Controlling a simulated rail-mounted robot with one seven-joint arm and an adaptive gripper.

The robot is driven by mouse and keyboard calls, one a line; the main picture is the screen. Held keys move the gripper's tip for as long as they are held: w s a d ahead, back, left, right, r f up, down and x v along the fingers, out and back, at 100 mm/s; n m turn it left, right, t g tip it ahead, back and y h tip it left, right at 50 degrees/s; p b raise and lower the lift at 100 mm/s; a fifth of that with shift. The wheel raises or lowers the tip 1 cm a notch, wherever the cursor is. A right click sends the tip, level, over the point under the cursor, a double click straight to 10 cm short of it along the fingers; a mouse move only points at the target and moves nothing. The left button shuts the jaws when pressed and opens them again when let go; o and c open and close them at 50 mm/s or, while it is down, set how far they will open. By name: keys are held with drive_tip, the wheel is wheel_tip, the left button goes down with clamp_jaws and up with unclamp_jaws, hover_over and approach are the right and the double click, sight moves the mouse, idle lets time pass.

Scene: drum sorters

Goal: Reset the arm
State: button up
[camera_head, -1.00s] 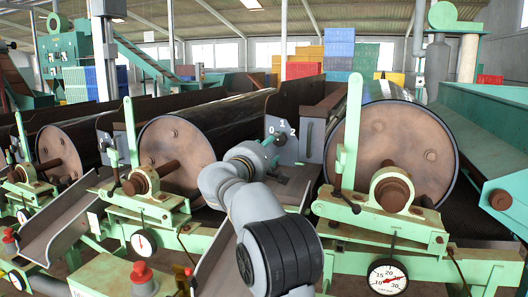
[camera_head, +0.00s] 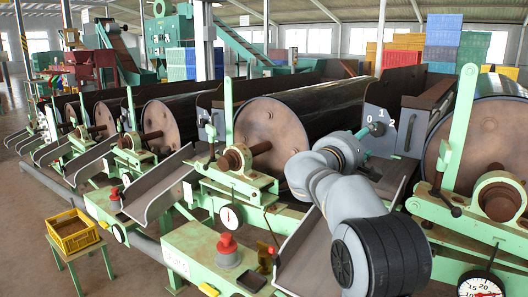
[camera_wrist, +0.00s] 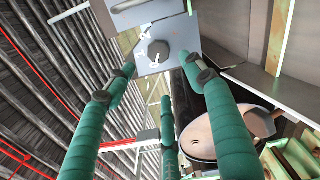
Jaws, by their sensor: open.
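My gripper (camera_head: 362,133) is at the end of my grey arm, close in front of a grey switch panel (camera_head: 391,131) marked 0, 1 and 2. The panel stands between two large dark drums. In the wrist view my gripper (camera_wrist: 166,80) has its green fingers spread apart, with nothing held between them. The panel (camera_wrist: 168,52) and its round dark knob (camera_wrist: 158,53) show beyond the fingertips. I cannot tell whether any fingertip touches the panel.
Drums (camera_head: 272,128) on green frames stand in a row, with sloping metal chutes (camera_head: 158,190) in front. A red button (camera_head: 227,245) and dial gauge (camera_head: 230,217) are near my arm. A yellow crate (camera_head: 74,232) sits on a small stand at left, with open floor around it.

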sight(375, 131)
drive_tip(key=x, duration=1.1)
drive_tip(key=shift+d, duration=0.3)
